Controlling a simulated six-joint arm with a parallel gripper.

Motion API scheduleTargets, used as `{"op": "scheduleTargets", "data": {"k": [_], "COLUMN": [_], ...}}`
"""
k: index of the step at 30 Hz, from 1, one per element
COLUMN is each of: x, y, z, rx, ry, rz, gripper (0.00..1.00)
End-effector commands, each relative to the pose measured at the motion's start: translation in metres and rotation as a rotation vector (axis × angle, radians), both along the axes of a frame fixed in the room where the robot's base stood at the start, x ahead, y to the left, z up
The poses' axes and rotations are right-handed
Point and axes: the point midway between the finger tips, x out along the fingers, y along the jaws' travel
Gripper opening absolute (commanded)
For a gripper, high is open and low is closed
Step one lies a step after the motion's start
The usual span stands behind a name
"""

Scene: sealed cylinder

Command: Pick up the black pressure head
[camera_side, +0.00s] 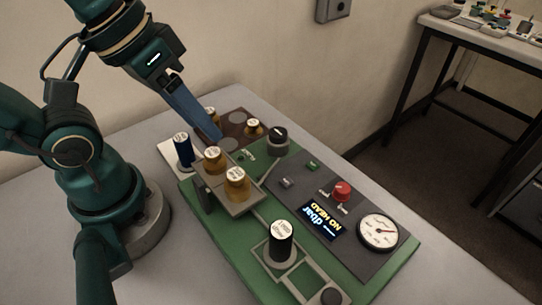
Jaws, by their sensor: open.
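A black cylinder with a white printed top (281,243) stands upright in a grey holder at the front of the green board. A shorter black round piece with a grey top (277,140) sits at the board's back. I cannot tell for sure which is the pressure head. A dark blue cylinder with a white top (183,152) stands on a white plate at the left. My gripper (214,134) is open, its blue fingers pointing down over the brown tray's left side, behind the brass pieces. It is apart from both black pieces. The gap between the fingers is hard to see.
Brass pieces (236,184) with white tops stand on a raised grey block and on the brown tray (233,117).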

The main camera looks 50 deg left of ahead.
Motion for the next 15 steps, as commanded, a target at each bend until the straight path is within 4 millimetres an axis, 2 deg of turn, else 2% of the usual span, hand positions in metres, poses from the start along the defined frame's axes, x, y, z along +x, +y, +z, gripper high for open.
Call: {"op": "scheduleTargets", "data": {"k": [8, 15], "x": [0.004, 0.024], "y": [-0.033, -0.058], "z": [0.007, 0.009], "rx": [-0.236, -0.425], "ry": [0.362, 0.717], "rz": [0.165, 0.307], "gripper": [0.54, 0.54]}}
